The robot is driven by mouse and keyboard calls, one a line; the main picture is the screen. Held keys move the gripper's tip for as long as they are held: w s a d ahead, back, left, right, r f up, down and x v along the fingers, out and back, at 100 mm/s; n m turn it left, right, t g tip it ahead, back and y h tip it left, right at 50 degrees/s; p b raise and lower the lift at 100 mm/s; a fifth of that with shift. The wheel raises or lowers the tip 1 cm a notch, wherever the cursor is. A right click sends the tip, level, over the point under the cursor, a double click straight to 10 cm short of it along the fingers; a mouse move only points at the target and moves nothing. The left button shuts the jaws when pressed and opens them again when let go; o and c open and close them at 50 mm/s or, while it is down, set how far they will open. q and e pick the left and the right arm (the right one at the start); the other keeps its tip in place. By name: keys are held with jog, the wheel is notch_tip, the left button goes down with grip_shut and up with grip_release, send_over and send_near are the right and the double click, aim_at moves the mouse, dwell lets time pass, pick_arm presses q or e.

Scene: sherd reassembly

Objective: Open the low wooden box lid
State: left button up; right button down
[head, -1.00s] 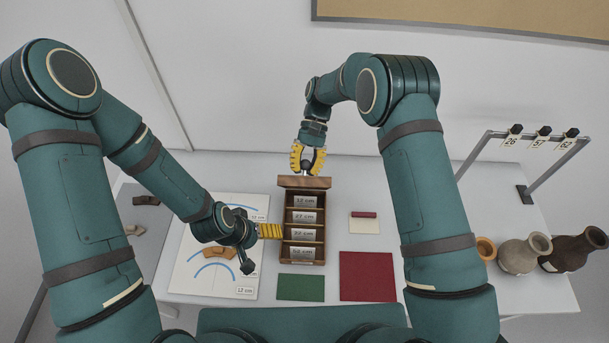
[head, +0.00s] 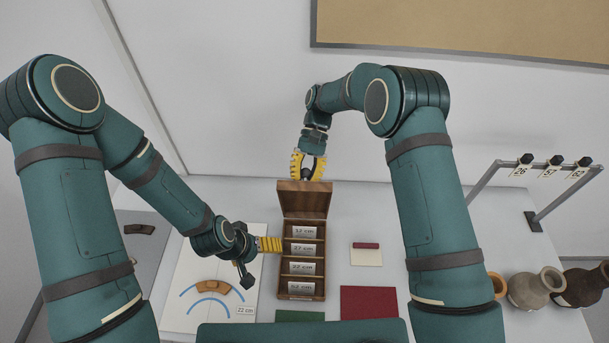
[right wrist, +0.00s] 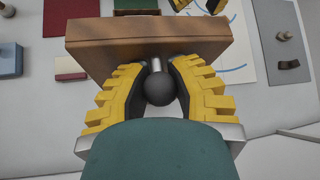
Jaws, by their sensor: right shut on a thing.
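The low wooden box (head: 302,298) stands open on the table, its labelled compartments in view. Its lid (head: 304,199) is raised at the far end, standing up from the box; it also shows in the right wrist view (right wrist: 150,36). My right gripper (head: 308,169) is behind the lid's top edge. In the right wrist view its yellow fingers (right wrist: 160,92) are shut around the lid's dark round knob (right wrist: 160,88). My left gripper (head: 272,244) is at the box's left side, its yellow fingers beside the wall; contact and opening are unclear.
A white board (head: 190,315) with blue arcs and a brown sherd (head: 212,287) lies left of the box. A red mat (head: 368,303), a green mat (head: 300,316) and a cream card (head: 367,257) lie nearby. Pots (head: 530,290) and a tag stand (head: 535,218) are right.

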jog(key=shift+w+r, duration=0.1)
jog(key=shift+r, duration=0.15)
jog(key=c, duration=0.7)
grip_release()
jog(key=shift+f, duration=0.1)
notch_tip(320, 180, up, 10)
jog(key=shift+r, duration=0.1)
jog(key=shift+o, duration=0.3)
